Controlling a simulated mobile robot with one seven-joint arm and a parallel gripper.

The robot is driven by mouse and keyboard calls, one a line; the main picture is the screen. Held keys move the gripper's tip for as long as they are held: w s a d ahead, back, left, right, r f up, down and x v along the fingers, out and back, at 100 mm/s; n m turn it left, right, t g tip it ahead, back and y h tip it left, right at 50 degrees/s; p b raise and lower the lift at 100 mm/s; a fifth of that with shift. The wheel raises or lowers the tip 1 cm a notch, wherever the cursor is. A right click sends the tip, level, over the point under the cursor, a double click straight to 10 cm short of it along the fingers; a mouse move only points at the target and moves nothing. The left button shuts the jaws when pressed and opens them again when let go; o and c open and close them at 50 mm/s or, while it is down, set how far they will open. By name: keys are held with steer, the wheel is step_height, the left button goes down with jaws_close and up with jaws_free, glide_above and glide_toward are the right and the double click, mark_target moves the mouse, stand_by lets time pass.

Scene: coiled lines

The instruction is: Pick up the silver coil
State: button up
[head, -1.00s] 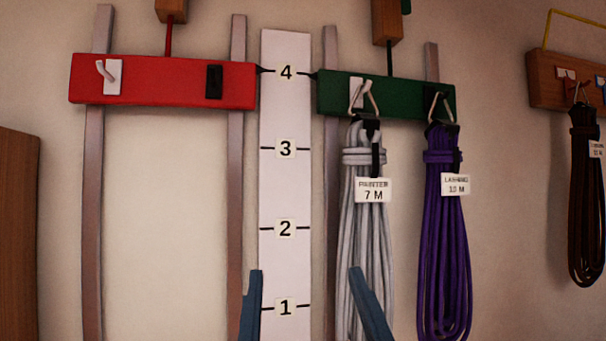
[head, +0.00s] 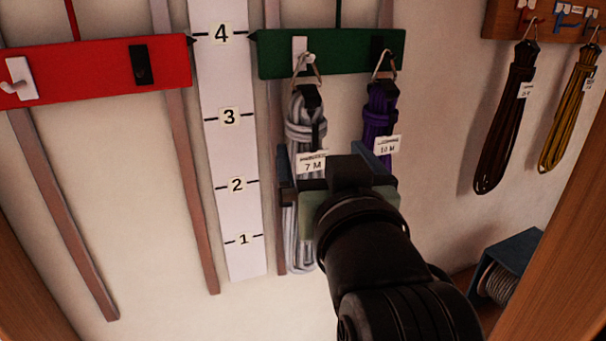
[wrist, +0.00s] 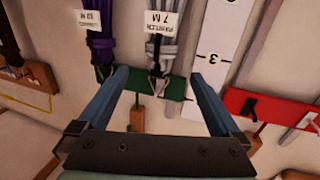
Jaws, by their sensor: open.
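The silver coil (head: 305,108) hangs by a metal clip from the white hook (head: 300,50) on the green board (head: 345,63). Its tag reads 7 M. My gripper (head: 330,168) is open in front of it at about tag height, and the palm hides part of its lower loops. In the wrist view, which is upside down, the silver coil (wrist: 162,45) hangs between the two blue fingers of my gripper (wrist: 160,76), apart from both. I cannot tell how deep the fingers reach.
The purple coil (head: 380,110) hangs close to the right on a black hook, near my right finger. A red board (head: 90,70) with empty hooks is at left, beyond a numbered white scale (head: 228,140). Brown (head: 505,130) and yellow (head: 572,110) coils hang further right.

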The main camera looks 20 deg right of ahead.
mark_target(309, 129)
steer(key=p+x, duration=0.2)
steer(key=x, duration=0.5)
steer(key=shift+w+p, duration=0.15)
steer(key=shift+p, duration=0.25)
steer(key=p+x, duration=0.3)
steer(key=x, duration=0.1)
steer(key=shift+w+f, duration=0.15)
steer(key=shift+w, duration=0.25)
jaws_close()
